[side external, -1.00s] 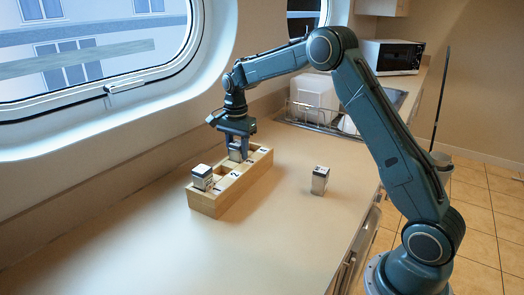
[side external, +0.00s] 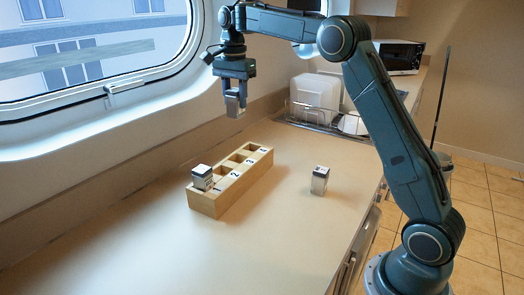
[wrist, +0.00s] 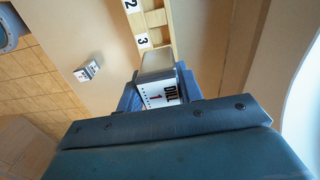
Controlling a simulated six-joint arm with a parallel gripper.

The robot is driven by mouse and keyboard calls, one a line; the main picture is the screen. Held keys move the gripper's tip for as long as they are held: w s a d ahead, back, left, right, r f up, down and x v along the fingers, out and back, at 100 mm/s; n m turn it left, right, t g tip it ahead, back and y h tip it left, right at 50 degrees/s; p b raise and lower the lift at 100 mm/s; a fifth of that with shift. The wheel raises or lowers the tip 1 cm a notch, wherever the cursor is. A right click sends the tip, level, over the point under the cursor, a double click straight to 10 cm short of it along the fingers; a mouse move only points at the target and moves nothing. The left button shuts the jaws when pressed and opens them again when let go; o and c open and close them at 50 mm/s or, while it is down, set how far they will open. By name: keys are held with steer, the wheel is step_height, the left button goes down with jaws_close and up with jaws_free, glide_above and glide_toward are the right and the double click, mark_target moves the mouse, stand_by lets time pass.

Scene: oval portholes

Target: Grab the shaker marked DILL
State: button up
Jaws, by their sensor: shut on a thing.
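My gripper (side external: 234,92) is shut on a shaker (side external: 235,106) and holds it in the air, well above the wooden rack (side external: 243,186). In the wrist view the held shaker (wrist: 158,93) sits between the two fingers of my gripper (wrist: 160,85). Its white label reads "DILL", partly cut off by a finger, with a "1" beside it. The rack (wrist: 163,37) shows beyond the shaker, with the numbers 2 and 3 on it.
A second shaker (side external: 202,176) stands in the rack's near-end compartment; the others I see look empty. A third shaker (side external: 320,180) stands alone on the counter to the right. A dish rack (side external: 318,112) is at the back. The front counter is clear.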

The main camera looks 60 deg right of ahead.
mark_target(235, 90)
steer(key=shift+r, duration=1.85)
steer(key=shift+s+a, duration=0.1)
